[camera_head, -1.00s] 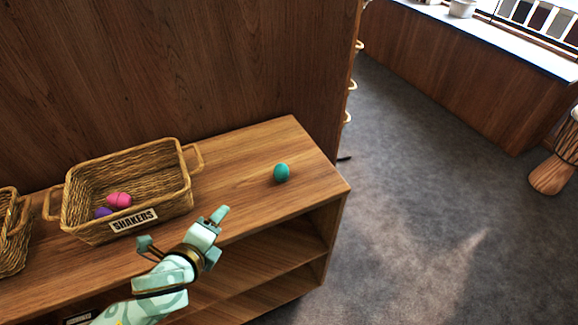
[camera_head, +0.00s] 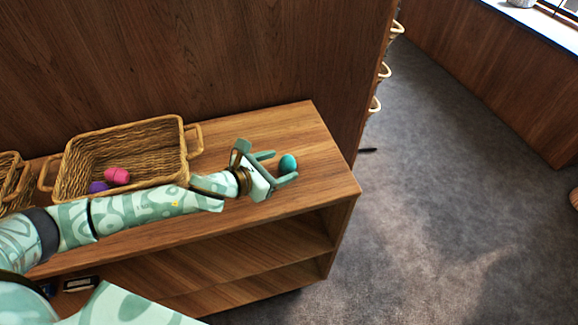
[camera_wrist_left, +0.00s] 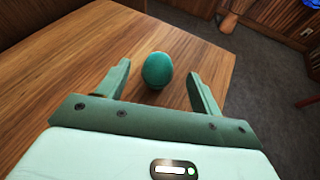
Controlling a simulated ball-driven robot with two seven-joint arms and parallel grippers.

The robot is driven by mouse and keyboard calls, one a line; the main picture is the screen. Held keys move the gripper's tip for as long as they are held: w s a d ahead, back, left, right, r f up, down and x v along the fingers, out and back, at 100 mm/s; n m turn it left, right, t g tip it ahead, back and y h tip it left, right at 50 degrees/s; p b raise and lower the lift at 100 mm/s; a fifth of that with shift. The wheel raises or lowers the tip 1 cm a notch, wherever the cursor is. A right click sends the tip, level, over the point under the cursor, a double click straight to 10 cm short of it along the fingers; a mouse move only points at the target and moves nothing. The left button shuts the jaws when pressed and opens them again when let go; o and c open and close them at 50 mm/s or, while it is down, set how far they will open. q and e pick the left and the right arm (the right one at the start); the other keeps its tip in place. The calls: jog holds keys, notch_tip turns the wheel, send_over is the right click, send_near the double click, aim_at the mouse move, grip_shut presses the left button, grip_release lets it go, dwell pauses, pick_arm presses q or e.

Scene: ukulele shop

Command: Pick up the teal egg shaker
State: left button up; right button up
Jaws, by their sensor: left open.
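The teal egg shaker (camera_head: 288,164) stands on the wooden shelf top near its right end. It also shows in the left wrist view (camera_wrist_left: 157,70), ahead of the jaw base and roughly midway between the two fingertips. My left gripper (camera_head: 280,166) reaches in from the left, low over the shelf top. Its jaws are open, with one finger on each side of the egg in the wrist view. A gap shows between the egg and each finger there. My right gripper is not in view.
A wicker basket (camera_head: 190,163) with a pink shaker (camera_head: 117,176) and a purple shaker (camera_head: 98,187) stands left of my gripper. Another basket (camera_head: 12,180) is at the far left. A tall wooden panel (camera_head: 200,60) rises behind. The shelf top (camera_head: 325,178) ends just right of the egg.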

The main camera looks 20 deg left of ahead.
aim_at(293, 162)
pick_arm(q)
jog(key=shift+w+d+f, duration=0.15)
jog(key=shift+w+f, duration=0.05)
jog(key=shift+w, duration=0.1)
jog(key=b+x, duration=0.2)
jog(key=x, duration=0.3)
jog(key=shift+w+f, duration=0.1)
jog(key=shift+f, duration=0.2)
jog(key=shift+c, duration=0.4)
jog(key=c, duration=1)
